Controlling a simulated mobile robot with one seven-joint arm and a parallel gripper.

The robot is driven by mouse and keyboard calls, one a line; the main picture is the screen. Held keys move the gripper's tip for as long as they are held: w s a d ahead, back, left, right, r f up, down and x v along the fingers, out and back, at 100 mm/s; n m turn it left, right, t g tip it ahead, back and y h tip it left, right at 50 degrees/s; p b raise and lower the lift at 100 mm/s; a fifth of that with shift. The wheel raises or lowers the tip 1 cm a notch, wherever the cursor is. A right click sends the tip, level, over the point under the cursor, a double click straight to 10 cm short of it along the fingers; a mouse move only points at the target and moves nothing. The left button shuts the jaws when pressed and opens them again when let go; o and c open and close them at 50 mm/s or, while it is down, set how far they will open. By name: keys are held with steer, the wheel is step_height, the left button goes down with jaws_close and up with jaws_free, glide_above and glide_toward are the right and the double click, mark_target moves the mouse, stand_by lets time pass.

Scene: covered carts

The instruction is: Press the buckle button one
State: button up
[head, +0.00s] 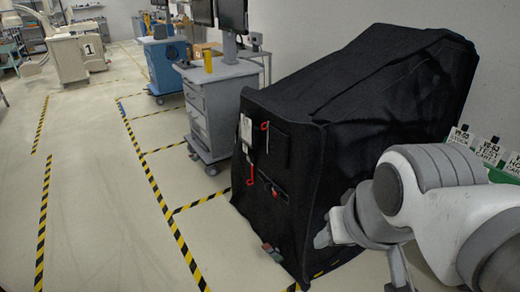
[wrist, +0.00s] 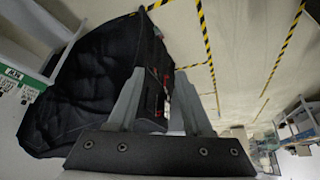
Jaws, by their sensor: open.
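A black-covered cart (head: 385,100) stands right of centre in the head view. Its narrow face carries red pieces: an upper red piece (head: 264,127), a longer red strap (head: 250,174) and a small red spot (head: 274,192). I cannot tell which is buckle button one. In the wrist view, the black cover (wrist: 75,90) fills the left, with red marks (wrist: 166,79) on its face seen between my fingers. My gripper (wrist: 160,73) is open and empty, apart from that face.
A white tag (head: 245,130) hangs on the cover. A small grey and red object (head: 271,252) is near the cover's bottom edge. A grey cart (head: 222,95) and blue cart (head: 164,66) stand behind. Floor between the yellow-black tapes is clear. Green-edged labels (head: 490,150) stand at right.

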steer(key=shift+c, duration=0.3)
jaws_close()
stand_by(1.4)
